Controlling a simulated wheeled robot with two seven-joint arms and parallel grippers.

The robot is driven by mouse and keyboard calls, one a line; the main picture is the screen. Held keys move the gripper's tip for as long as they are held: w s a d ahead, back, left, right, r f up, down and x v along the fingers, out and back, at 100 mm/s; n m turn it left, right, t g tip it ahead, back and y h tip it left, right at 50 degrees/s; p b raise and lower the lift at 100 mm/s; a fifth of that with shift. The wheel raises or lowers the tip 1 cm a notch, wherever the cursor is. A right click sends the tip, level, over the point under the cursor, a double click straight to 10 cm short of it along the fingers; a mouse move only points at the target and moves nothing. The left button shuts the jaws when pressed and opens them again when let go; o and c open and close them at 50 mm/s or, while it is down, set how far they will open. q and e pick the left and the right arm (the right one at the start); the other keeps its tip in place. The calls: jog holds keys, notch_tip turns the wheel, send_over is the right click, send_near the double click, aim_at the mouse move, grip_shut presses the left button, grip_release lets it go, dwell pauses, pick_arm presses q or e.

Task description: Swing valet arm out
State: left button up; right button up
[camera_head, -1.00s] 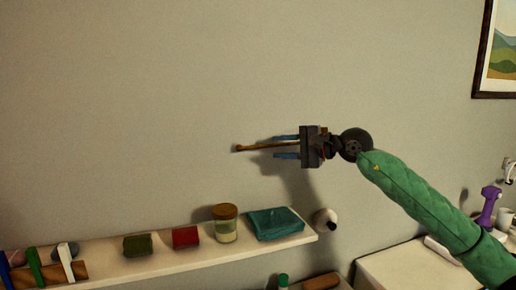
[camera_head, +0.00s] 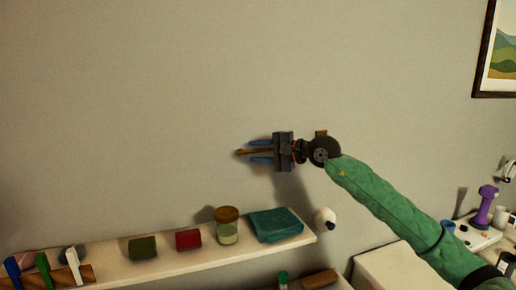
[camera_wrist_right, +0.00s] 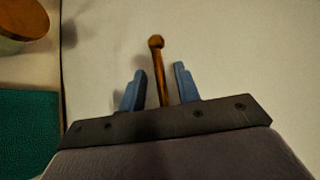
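The valet arm is a thin brown rod with a rounded tip (camera_head: 240,152), seen near the wall above the shelf. It also shows in the right wrist view (camera_wrist_right: 157,62), standing between the two blue fingers with a gap on each side. My right gripper (camera_head: 257,151) is open around the rod, its fingers pointing left in the head view. The fingers also show in the right wrist view (camera_wrist_right: 158,88). The rod's other end is hidden behind my gripper body. My left gripper is in neither view.
Below is a white shelf (camera_head: 160,268) with a teal folded cloth (camera_head: 275,224), a lidded jar (camera_head: 227,226), a red block (camera_head: 188,239) and a green block (camera_head: 143,247). A white round object (camera_head: 325,219) is at its right end. The wall area left of my gripper is clear.

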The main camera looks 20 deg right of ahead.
jog(key=shift+w, duration=0.1)
jog(key=shift+a, duration=0.1)
grip_shut()
jog(key=shift+f, duration=0.1)
